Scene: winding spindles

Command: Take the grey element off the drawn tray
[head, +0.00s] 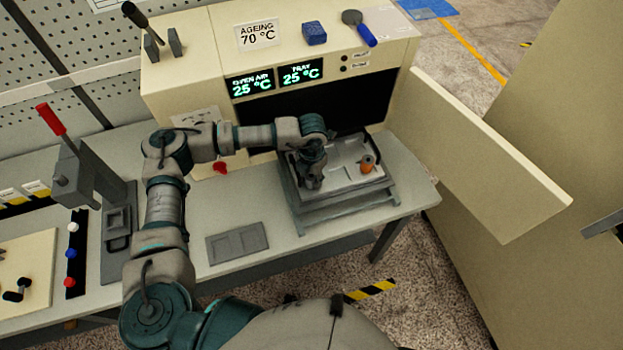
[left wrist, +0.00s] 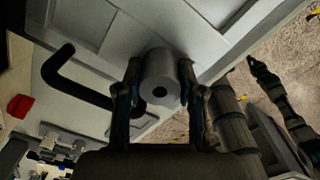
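The drawn tray (head: 345,180) is pulled out in front of the dark oven opening, above the bench. My left gripper (head: 312,178) reaches down over the tray's left part. In the left wrist view, the grey element (left wrist: 160,80) is a short cylinder with a dark hole in its end. It sits between the two fingers of my left gripper (left wrist: 160,70), which appear to close against both its sides. The pale tray surface (left wrist: 120,35) lies just behind it; I cannot tell whether they touch. In the head view the gripper hides the element.
An orange piece (head: 367,164) stands on the tray's right part. The oven door (head: 490,155) hangs open at the right. A flat grey plate (head: 237,243) lies on the bench in front. A black bent bar (left wrist: 70,80) shows beside the gripper. A lever press (head: 75,175) stands left.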

